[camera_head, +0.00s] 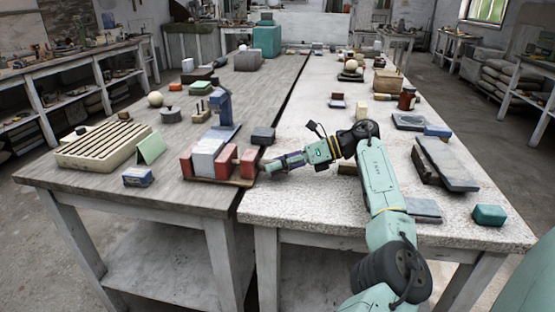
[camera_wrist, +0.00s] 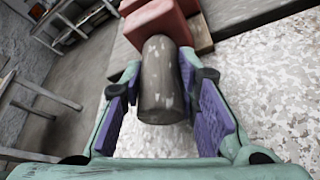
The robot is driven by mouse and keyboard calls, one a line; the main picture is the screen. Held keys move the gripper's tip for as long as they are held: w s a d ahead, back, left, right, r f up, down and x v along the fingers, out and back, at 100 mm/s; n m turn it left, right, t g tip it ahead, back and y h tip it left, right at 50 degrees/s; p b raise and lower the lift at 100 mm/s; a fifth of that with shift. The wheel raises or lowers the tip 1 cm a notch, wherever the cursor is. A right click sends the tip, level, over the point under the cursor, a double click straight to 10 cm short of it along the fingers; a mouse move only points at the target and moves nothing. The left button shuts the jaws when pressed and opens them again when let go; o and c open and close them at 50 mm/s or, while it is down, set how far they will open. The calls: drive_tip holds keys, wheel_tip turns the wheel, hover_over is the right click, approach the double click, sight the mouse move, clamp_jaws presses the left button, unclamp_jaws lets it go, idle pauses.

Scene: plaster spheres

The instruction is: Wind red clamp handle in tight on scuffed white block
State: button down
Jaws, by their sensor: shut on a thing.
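The red clamp (camera_head: 249,164) stands near the front edge of the left table, with red blocks at both ends. The scuffed white block (camera_head: 206,158) sits between its red jaws. In the wrist view a red clamp block (camera_wrist: 160,22) is at the top, and the worn grey-brown cylindrical handle (camera_wrist: 159,75) sticks out from it toward me. My gripper (camera_head: 272,165) reaches in from the right. It is shut on the handle, with a purple-padded finger on each side in the wrist view (camera_wrist: 160,100). The white block is out of the wrist view.
A blue upright tool (camera_head: 222,105) stands behind the clamp. A dark block (camera_head: 263,136) is close behind my gripper. The speckled tabletop (camera_head: 300,205) in front is clear.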

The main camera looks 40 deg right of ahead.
drive_tip(key=shift+f, duration=0.1)
idle(0.5)
drive_tip(key=c, duration=1.2)
unclamp_jaws()
